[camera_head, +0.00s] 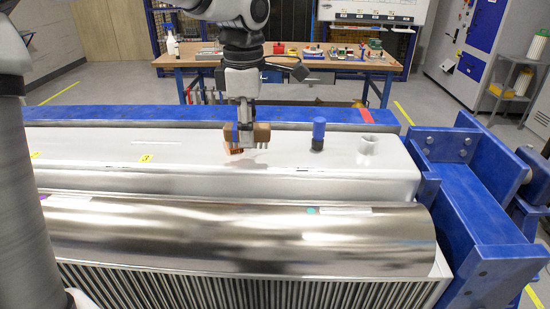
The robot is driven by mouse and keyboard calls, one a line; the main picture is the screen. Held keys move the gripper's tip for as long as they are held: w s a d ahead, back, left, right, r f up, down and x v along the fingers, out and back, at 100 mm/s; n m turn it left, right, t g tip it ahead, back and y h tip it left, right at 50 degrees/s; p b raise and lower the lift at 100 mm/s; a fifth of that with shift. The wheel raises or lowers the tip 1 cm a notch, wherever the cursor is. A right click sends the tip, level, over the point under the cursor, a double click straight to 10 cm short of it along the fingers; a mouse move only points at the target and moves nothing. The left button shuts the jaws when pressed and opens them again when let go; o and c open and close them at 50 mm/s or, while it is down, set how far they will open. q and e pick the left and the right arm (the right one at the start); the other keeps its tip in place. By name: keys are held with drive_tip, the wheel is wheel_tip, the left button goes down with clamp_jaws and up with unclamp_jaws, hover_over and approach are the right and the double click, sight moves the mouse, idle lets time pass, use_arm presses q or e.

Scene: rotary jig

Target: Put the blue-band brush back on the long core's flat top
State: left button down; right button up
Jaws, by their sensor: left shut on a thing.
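My left gripper (247,138) points down over the long core's flat top (200,150) and is shut on the blue-band brush (262,133). My right gripper is not in view.
A shiny rounded surface (240,230) lies in front. A blue frame (470,195) borders the right end. The flat top left of the brush is mostly clear.

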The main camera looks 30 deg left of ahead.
use_arm(q)
drive_tip(key=shift+w+r+p, duration=0.2)
drive_tip(key=shift+w+p, duration=0.55)
drive_tip(key=shift+p, duration=0.4)
drive_tip(key=p, duration=0.2)
hover_over(276, 147)
drive_tip(key=shift+s+f, duration=0.35)
drive_tip(key=shift+f, duration=0.1)
drive_tip(key=f, duration=0.3)
drive_tip(key=shift+w+f, duration=0.15)
drive_tip(key=shift+w, duration=0.05)
drive_tip(key=shift+w+f, duration=0.1)
drive_tip(key=shift+f, duration=0.15)
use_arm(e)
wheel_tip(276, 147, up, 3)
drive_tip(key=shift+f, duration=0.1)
use_arm(q)
drive_tip(key=shift+f, duration=0.1)
drive_tip(key=c, duration=0.9)
unclamp_jaws()
drive_tip(key=shift+o, duration=0.2)
wheel_tip(276, 147, up, 12)
